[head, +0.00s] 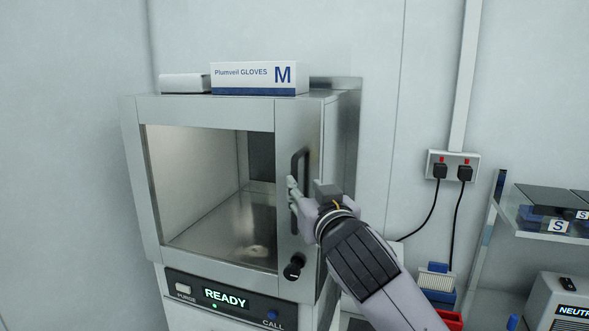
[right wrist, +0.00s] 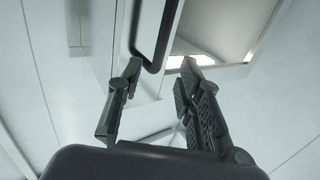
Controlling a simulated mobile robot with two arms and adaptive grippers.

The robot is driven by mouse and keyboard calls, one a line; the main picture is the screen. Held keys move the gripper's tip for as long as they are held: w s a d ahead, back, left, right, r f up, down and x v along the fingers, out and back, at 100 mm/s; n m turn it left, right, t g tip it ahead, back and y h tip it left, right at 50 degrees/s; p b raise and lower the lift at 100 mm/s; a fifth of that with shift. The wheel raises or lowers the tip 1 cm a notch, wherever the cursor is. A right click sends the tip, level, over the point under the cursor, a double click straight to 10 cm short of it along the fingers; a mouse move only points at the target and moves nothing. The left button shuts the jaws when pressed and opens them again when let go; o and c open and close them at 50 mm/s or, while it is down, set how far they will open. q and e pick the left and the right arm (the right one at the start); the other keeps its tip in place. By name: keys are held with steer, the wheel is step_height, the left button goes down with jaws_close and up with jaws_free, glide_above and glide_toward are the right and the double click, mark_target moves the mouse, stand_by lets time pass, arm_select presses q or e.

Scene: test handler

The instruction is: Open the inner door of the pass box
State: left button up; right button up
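The pass box (head: 341,125) is a steel cabinet with a large clear window in its inner door (head: 290,118), which looks shut. A dark vertical handle (head: 301,158) is on the door's right side, with a black knob (head: 294,268) below it. My right gripper (head: 293,190) is at the handle's middle to lower part and hides some of it. In the right wrist view, its fingers (right wrist: 160,70) are apart, with the handle's lower bend (right wrist: 152,68) showing between the tips. I cannot tell whether they touch it. My left gripper is not in view.
A glove box (head: 240,78) and a smaller pale box (head: 185,83) lie on top of the pass box. A panel (head: 225,297) below the door reads READY. At the right are wall sockets (head: 453,163) with cables and a shelf (head: 510,215). The left side is clear.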

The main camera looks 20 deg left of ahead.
mark_target(295, 176)
steer(key=p+x, duration=0.2)
steer(key=x, duration=0.7)
steer(key=shift+p, duration=0.3)
steer(key=shift+d, duration=0.1)
steer(key=shift+c, duration=0.4)
jaws_close()
steer(key=shift+s, duration=0.1)
